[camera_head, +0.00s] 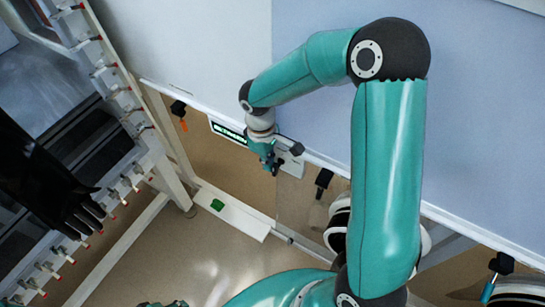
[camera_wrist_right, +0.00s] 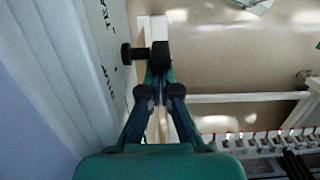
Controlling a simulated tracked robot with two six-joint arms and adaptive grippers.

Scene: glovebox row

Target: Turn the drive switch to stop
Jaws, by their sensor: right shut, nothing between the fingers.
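A small pale box with a dark knob (camera_head: 296,149) sits on the pale panel edge and looks like the drive switch. My right gripper (camera_head: 271,160) is just left of it and slightly lower, fingers pointing down. In the wrist view a black knob on a short dark stem (camera_wrist_right: 127,53) stands out to the left, right at the fingertips of my right gripper (camera_wrist_right: 158,72). The fingers are shut with nothing between them. I cannot tell whether they touch the stem, nor which position the switch is in.
A lettered sign (camera_head: 228,132) is beside the gripper. Black handles (camera_head: 323,180) hang along the panel edge. A white beam (camera_head: 240,216) carries a green piece (camera_head: 217,204). A black glove (camera_head: 55,185) and a rack with red-tipped pegs (camera_head: 110,70) are at left. Floor below is open.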

